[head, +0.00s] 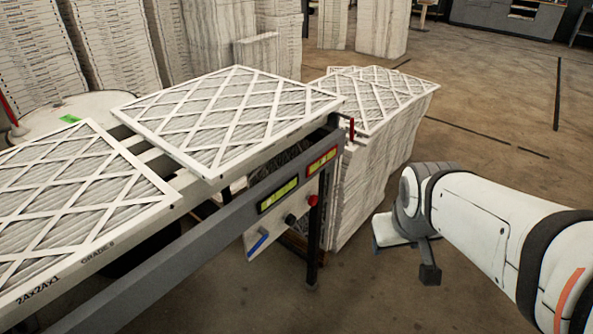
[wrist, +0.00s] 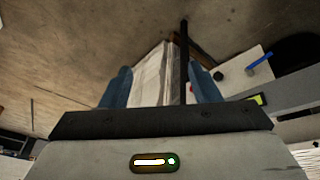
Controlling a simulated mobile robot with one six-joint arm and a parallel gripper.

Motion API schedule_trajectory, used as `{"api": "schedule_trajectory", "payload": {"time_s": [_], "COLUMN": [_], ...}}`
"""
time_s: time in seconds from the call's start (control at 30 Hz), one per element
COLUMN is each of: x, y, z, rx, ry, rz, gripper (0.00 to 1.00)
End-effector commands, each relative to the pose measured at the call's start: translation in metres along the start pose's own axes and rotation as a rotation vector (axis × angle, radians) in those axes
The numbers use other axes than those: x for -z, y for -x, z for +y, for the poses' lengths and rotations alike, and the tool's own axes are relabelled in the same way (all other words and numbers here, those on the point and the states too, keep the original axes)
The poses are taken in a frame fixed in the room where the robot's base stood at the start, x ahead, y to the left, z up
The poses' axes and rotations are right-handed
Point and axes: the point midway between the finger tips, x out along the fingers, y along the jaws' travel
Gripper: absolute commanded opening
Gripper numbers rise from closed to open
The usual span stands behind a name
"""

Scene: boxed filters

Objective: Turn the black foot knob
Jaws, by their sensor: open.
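A small black knob (head: 290,219) sits on a light panel (head: 262,238) under the conveyor's side rail, between a blue lever (head: 258,245) and a red button (head: 313,201). The same knob shows small in the wrist view (wrist: 218,76), right of my fingers, with the blue lever (wrist: 261,61) beyond it. My gripper (head: 407,256) is open and empty, to the right of the panel and clear of it. In the wrist view its two blue-grey fingers (wrist: 160,88) stand apart, with the filter stack seen between them.
Framed filters (head: 230,115) lie on the conveyor, whose grey rail (head: 190,255) carries two lit displays. A dark post (head: 313,250) stands right of the panel. A tall filter stack (head: 375,150) is behind it. The floor at right is open.

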Motion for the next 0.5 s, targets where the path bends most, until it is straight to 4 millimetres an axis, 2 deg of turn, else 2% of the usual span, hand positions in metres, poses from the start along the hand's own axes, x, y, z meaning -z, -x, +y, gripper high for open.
{"api": "schedule_trajectory", "payload": {"time_s": [0.03, 0.17, 0.27, 0.33, 0.5], "x": [0.01, 0.062, 0.102, 0.128, 0.172], "y": [-0.037, -0.099, -0.142, -0.171, -0.238], "z": [0.004, 0.017, 0.016, 0.012, -0.028], "rx": [-0.03, -0.13, -0.2, -0.254, -0.308], "ry": [0.068, 0.328, 0.544, 0.684, 1.065], "rz": [0.05, 0.241, 0.394, 0.498, 0.786], "gripper": [0.56, 0.56, 0.56, 0.56, 0.56]}}
